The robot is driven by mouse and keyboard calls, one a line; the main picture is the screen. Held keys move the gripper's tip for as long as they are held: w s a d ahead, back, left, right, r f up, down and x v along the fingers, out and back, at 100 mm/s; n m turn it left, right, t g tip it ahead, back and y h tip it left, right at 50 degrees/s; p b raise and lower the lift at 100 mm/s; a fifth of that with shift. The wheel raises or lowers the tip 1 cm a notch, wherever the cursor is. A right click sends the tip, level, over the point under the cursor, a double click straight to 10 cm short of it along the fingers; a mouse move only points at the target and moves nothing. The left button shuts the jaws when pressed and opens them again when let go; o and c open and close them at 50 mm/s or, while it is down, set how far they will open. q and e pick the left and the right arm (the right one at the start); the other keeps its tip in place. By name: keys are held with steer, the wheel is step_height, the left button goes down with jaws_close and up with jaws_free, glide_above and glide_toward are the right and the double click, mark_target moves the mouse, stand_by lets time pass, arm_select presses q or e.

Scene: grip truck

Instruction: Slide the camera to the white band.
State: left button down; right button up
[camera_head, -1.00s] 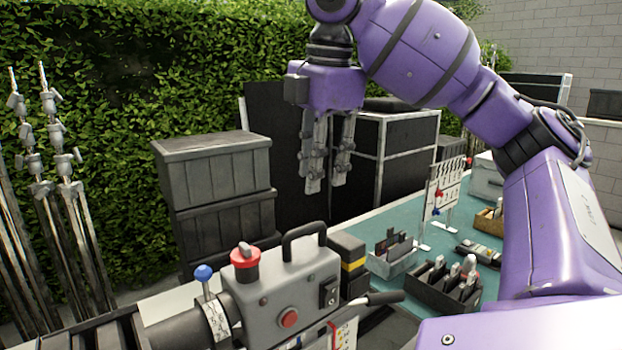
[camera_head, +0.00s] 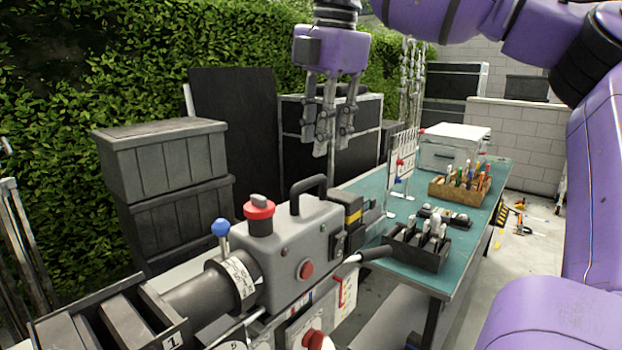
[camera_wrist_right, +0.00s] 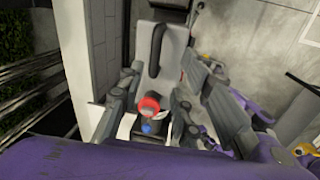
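The grey film camera (camera_head: 300,250) stands in the front middle of the head view, with a black top handle (camera_head: 308,190), a red knob (camera_head: 259,210) and a blue-tipped lever (camera_head: 220,227). A white band with dark marks (camera_head: 238,276) circles the barrel at its left. My right gripper (camera_head: 323,150) points down above and apparently behind the camera, fingers apart and empty. In the right wrist view, the camera (camera_wrist_right: 172,38) and its red knob (camera_wrist_right: 148,105) show between and beyond the open fingers (camera_wrist_right: 155,115). My left gripper is out of view.
A teal bench (camera_head: 465,245) at right holds a black tray (camera_head: 418,252), a wooden tool box (camera_head: 460,188) and a white case (camera_head: 453,147). Grey crates (camera_head: 160,160) are stacked beside the hedge at left.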

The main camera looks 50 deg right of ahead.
mark_target(311, 179)
steer(key=shift+n, duration=0.5)
steer(key=f, duration=0.2)
steer(key=w+f, duration=0.1)
steer(key=f, duration=0.2)
steer(key=w+f, duration=0.1)
steer(key=f, duration=0.1)
steer(key=shift+f, duration=0.25)
jaws_close()
